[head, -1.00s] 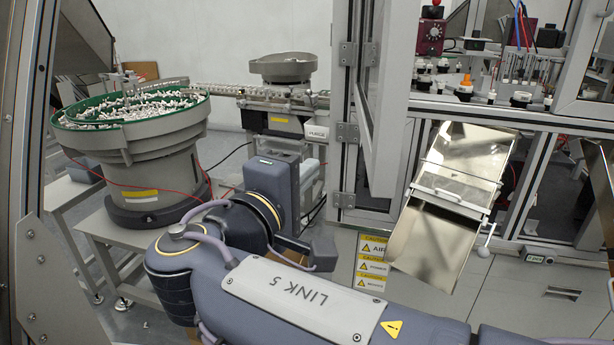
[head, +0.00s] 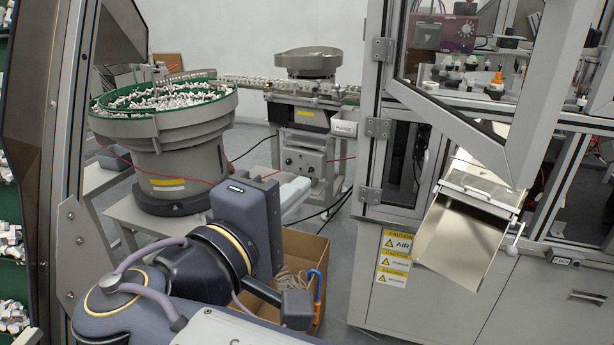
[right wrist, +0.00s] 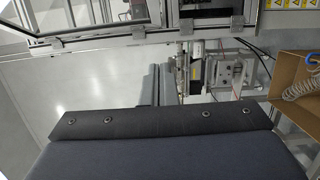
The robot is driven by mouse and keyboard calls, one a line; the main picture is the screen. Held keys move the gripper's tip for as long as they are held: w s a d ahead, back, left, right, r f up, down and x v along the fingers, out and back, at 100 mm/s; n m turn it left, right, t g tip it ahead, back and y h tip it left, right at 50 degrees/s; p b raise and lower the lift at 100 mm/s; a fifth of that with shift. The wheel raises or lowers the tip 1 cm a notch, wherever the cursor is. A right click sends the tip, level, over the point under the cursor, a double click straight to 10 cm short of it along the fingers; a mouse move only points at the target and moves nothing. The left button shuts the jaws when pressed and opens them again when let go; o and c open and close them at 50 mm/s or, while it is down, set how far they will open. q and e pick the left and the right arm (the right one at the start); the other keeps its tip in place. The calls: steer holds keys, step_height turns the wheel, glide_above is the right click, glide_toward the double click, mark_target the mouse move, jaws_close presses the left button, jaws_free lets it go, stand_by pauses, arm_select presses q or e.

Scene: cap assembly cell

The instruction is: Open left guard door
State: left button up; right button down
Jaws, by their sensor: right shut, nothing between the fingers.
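The left guard door (head: 535,130) is a grey framed panel with a clear window, hinged on the cabinet's left post (head: 375,100) in the head view. It stands swung out from the cabinet, its lower free corner towards me in front of the glossy chute. My right gripper (head: 290,192) is left of the door and lower, apart from it, over the floor between cabinet and bowl feeder. Its pale fingers are shut and empty; they also show in the right wrist view (right wrist: 158,84). My left gripper is out of view.
A bowl feeder (head: 180,150) stands at the left. A cardboard box (head: 308,250) with a coiled hose is close behind my right wrist. The glossy chute (head: 465,235) juts from the cabinet front (head: 430,305). A grey frame post (head: 75,130) stands near at left.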

steer(key=shift+s+a, duration=0.15)
steer(key=shift+s, duration=0.55)
